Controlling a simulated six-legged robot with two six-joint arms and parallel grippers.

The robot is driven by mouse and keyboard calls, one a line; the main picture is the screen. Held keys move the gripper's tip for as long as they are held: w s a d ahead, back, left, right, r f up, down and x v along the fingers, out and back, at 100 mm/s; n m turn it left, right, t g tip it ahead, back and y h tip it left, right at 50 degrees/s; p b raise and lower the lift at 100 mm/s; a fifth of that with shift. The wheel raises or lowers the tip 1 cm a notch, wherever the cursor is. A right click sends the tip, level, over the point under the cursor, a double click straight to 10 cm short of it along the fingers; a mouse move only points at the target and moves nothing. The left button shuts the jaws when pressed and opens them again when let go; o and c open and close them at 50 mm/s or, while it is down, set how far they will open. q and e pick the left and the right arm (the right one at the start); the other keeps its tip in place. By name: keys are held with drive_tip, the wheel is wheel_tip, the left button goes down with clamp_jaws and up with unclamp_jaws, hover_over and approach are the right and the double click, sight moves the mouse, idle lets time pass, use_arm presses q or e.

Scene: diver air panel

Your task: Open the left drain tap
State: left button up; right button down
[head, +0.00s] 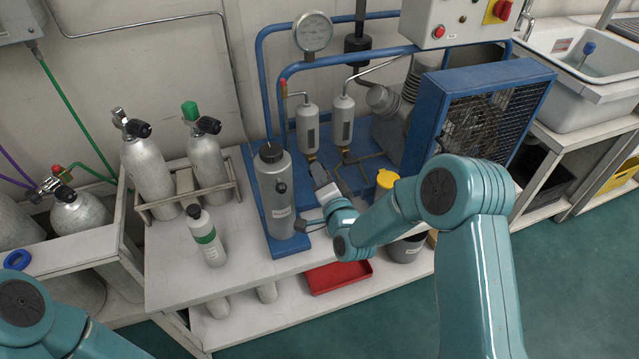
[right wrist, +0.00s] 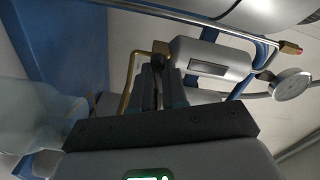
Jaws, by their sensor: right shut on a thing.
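Two grey separator cylinders stand on the blue compressor frame in the head view, a left one (head: 307,128) and a right one (head: 342,119). My right gripper (head: 317,172) is at the foot of the left one. In the right wrist view, the left cylinder (right wrist: 212,62) lies sideways, and the right gripper's fingers (right wrist: 157,75) are shut on the left drain tap (right wrist: 160,47) at its lower end. Much of the tap is hidden between the fingers, so I cannot tell its handle position. A brass pipe (right wrist: 128,82) runs beside it. My left gripper is not in view.
A large grey canister (head: 273,190) stands close left of my right gripper. A yellow-topped container (head: 386,181) and the blue fan guard (head: 480,115) are to the right. Gas cylinders (head: 148,165) and a green-banded bottle (head: 206,236) stand left. The bench front is partly clear.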

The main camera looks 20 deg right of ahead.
drive_tip(key=shift+n+b, duration=5.75)
drive_tip(key=shift+n, duration=0.05)
drive_tip(key=c, duration=1.1)
unclamp_jaws()
drive_tip(key=shift+c, duration=0.2)
